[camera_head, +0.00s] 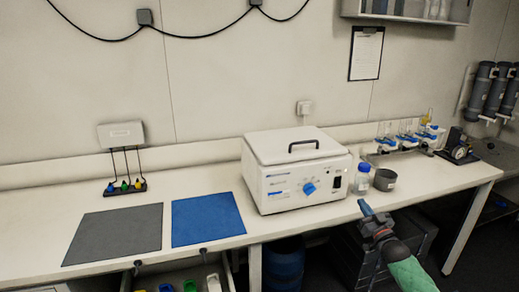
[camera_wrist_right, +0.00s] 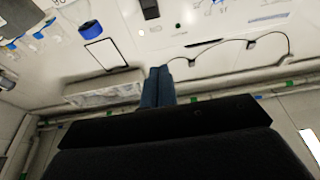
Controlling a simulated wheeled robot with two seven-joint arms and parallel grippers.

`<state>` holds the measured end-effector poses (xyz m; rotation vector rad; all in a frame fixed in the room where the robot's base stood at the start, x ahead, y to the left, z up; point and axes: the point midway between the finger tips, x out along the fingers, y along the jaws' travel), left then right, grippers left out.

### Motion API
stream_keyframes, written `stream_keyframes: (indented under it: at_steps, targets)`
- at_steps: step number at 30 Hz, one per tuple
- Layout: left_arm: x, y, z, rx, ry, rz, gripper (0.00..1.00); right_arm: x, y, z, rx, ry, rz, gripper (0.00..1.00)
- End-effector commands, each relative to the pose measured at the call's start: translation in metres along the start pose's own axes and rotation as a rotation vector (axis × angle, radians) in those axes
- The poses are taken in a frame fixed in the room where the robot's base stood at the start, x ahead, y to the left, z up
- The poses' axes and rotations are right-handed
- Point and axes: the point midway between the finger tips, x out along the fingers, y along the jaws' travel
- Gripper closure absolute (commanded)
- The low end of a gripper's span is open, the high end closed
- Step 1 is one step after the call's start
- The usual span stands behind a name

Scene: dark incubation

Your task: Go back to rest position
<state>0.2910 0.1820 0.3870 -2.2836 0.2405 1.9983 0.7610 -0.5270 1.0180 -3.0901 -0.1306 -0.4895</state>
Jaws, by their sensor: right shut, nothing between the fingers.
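My right gripper (camera_head: 366,210) shows in the head view at the lower right, in front of the bench edge. Its blue fingers are together and nothing shows between them. The same closed fingers (camera_wrist_right: 157,86) show in the right wrist view, pointing up toward the wall and ceiling. The white incubator box (camera_head: 296,170) with a black lid handle and a blue knob stands on the bench to the left of the gripper, with its lid down. My left gripper is not in either view.
A blue-capped bottle (camera_head: 361,181) and a grey cup (camera_head: 385,180) stand right of the box. A grey mat (camera_head: 115,235) and a blue mat (camera_head: 207,219) lie at left. An open drawer (camera_head: 185,275) juts out below them. A dark crate (camera_head: 375,258) stands under the bench.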

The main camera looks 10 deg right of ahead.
Motion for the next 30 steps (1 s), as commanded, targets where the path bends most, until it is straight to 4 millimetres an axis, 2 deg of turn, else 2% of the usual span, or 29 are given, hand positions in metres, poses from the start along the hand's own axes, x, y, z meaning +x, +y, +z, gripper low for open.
stream_keyframes:
  at_steps: [4,7,11,14,15,17,21,26,30]
  targets:
    - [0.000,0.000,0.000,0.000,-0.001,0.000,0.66,-0.001,0.003,0.014,-0.032,-0.073,0.013,1.00]
    - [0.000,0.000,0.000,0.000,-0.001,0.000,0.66,-0.004,0.009,0.038,-0.087,-0.196,0.035,1.00]
    - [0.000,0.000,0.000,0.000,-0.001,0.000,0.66,-0.021,0.025,0.092,-0.186,-0.426,0.074,1.00]
    - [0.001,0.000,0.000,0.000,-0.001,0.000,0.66,-0.044,0.024,0.146,-0.246,-0.618,0.098,1.00]
    - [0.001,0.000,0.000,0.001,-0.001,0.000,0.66,-0.057,0.020,0.168,-0.259,-0.689,0.104,1.00]
    - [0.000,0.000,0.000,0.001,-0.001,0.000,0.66,-0.077,0.012,0.199,-0.275,-0.783,0.109,1.00]
    - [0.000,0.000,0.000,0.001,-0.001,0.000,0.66,-0.131,-0.014,0.263,-0.292,-0.976,0.109,1.00]
    - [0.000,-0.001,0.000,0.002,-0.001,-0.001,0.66,-0.198,-0.053,0.325,-0.296,-1.162,0.093,1.00]
    - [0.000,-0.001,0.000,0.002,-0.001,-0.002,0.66,-0.260,-0.094,0.370,-0.287,-1.302,0.071,1.00]
